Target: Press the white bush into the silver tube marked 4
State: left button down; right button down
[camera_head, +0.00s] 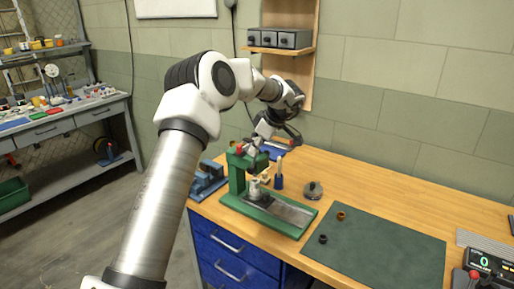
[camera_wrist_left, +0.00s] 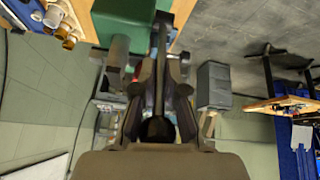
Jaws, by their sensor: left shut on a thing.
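The green press (camera_head: 238,175) stands on the wooden bench, with a red knob on top. My left gripper (camera_head: 257,142) is at its head. In the left wrist view the fingers (camera_wrist_left: 160,95) are shut around a dark bar with a black rounded end, which looks like the press lever (camera_wrist_left: 159,60). The green press head (camera_wrist_left: 125,20) is just beyond. A silver tube (camera_head: 254,190) stands upright on the press base, below the ram. A small pale piece near it may be the white bush; I cannot tell whether it sits in the tube. No number is readable.
A blue post (camera_head: 279,181) and a round grey piece (camera_head: 312,190) stand right of the press. A dark green mat (camera_head: 385,245) holds an orange ring (camera_head: 341,216) and a black ring (camera_head: 323,239). A blue vise-like tool (camera_head: 207,182) sits left. The bench behind the mat is clear.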

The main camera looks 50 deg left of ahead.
pick_arm(q)
jog(key=c, duration=1.5)
grip_release()
jog(key=shift+a+r, duration=0.2)
jog(key=shift+o, duration=1.3)
jog(key=shift+a+f, duration=0.1)
jog(key=shift+a, duration=0.05)
jog(key=shift+s+a+f, duration=0.1)
jog(key=shift+a+f, duration=0.05)
jog(key=shift+a, duration=0.05)
jog(key=shift+d+r, duration=0.3)
jog(key=v, duration=1.1)
pick_arm(e)
jog(key=shift+a, duration=0.15)
pick_arm(q)
jog(key=shift+a+r, duration=0.15)
pick_arm(e)
jog(key=shift+r, duration=0.1)
